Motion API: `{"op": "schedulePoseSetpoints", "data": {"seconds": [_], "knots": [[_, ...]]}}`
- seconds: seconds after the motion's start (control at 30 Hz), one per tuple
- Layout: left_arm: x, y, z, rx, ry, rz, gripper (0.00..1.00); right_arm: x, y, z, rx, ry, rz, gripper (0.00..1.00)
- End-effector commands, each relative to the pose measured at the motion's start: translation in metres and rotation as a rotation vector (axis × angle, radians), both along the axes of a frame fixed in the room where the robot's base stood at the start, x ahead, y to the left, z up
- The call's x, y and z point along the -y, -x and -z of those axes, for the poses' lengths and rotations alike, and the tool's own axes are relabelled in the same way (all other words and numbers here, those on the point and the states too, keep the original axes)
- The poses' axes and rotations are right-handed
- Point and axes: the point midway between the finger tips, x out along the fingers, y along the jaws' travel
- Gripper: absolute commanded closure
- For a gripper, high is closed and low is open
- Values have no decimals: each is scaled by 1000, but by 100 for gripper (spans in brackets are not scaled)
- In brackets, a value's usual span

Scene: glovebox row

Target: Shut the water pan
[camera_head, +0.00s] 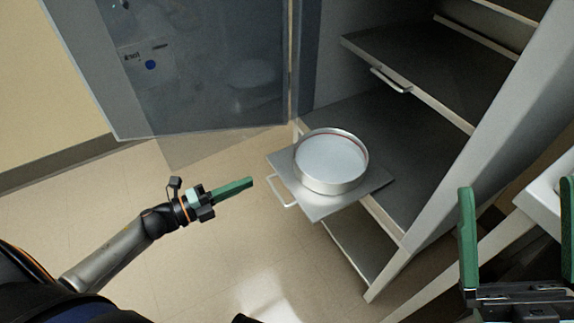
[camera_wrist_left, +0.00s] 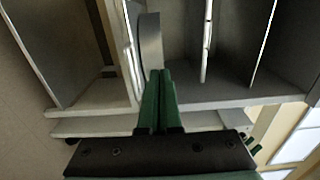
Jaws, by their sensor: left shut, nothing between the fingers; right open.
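The water pan (camera_head: 325,186) is a round, shallow metal pan with a pale surface inside. It sits upright on a pulled-out metal tray (camera_head: 322,208) that sticks out of the cabinet's open front. The tray has a light bar handle (camera_head: 283,192) on its front edge. My left gripper (camera_head: 250,182) is shut and empty, a little left of the handle and apart from it in the head view. In the left wrist view its green fingers (camera_wrist_left: 160,72) are together, near the pan's curved wall (camera_wrist_left: 151,45). My right gripper (camera_head: 516,188) is open and empty at the lower right.
An open see-through cabinet door (camera_head: 190,70) swings out to the left. A higher shelf (camera_head: 430,55) with its own handle (camera_head: 390,80) is inside the cabinet. The cabinet's side post (camera_head: 475,150) stands right of the tray. The floor (camera_head: 240,255) before the tray is clear.

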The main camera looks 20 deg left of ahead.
Motion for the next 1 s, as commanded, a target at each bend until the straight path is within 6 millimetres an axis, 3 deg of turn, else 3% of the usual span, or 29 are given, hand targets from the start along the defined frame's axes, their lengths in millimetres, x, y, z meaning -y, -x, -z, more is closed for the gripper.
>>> {"op": "schedulePoseSetpoints", "data": {"seconds": [0.3,0.5,0.7,1.0], "knots": [[42,-54,1,5,0,1,100,-1,-1,15,-10,-11,-15,0],[61,-79,1,3,0,0,100,-2,-1,22,-17,-16,-22,0],[70,-90,0,1,0,0,100,-2,-1,25,-21,-22,-26,0],[71,-91,0,0,0,0,100,-2,-1,25,-24,-22,-28,0]]}}
